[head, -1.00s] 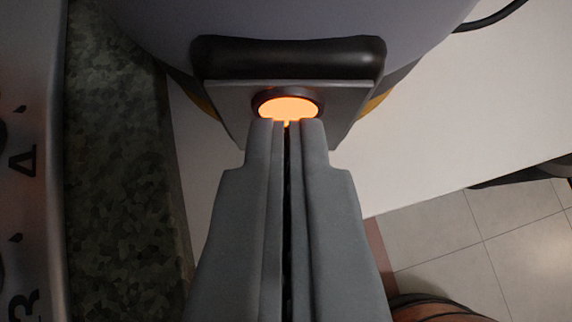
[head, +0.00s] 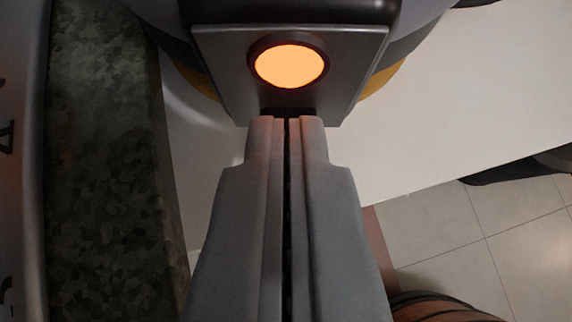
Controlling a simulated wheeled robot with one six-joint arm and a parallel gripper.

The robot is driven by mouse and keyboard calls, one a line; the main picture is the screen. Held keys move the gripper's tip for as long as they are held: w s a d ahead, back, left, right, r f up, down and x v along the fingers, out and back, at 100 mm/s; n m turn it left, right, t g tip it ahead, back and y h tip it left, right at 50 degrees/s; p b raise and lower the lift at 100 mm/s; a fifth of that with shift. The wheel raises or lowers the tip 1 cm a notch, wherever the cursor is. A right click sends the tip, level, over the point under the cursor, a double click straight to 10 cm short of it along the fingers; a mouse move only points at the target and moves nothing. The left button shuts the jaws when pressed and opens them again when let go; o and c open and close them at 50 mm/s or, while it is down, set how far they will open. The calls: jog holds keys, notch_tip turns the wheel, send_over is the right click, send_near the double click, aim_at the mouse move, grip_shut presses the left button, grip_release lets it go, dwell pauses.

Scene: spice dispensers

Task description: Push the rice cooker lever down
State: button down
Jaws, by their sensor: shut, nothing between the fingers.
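The rice cooker (head: 163,32) is at the top of the head view, a grey body with a metal front panel (head: 228,62) and a black piece above it. A round orange light (head: 290,66) glows on the panel. A small dark part (head: 288,111), which may be the lever, shows at the panel's lower edge, mostly hidden by the fingertips. My gripper (head: 287,122) is shut and empty, its tips right at this dark part. I cannot tell whether they touch it.
The cooker stands by a white surface (head: 440,130). A dark green speckled strip (head: 105,180) and a panel with markings (head: 18,170) run along the left. Tiled floor (head: 470,240) shows at lower right, with a brown rounded object (head: 435,306) at the bottom edge.

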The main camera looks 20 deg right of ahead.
jog(key=shift+s+f, duration=0.25)
jog(key=shift+f, duration=0.05)
jog(key=shift+s+a+f, duration=0.15)
jog(key=shift+s+f, duration=0.3)
jog(key=shift+f, duration=0.35)
jog(key=shift+r, duration=0.15)
jog(key=shift+r, duration=0.65)
jog(key=shift+r, duration=0.1)
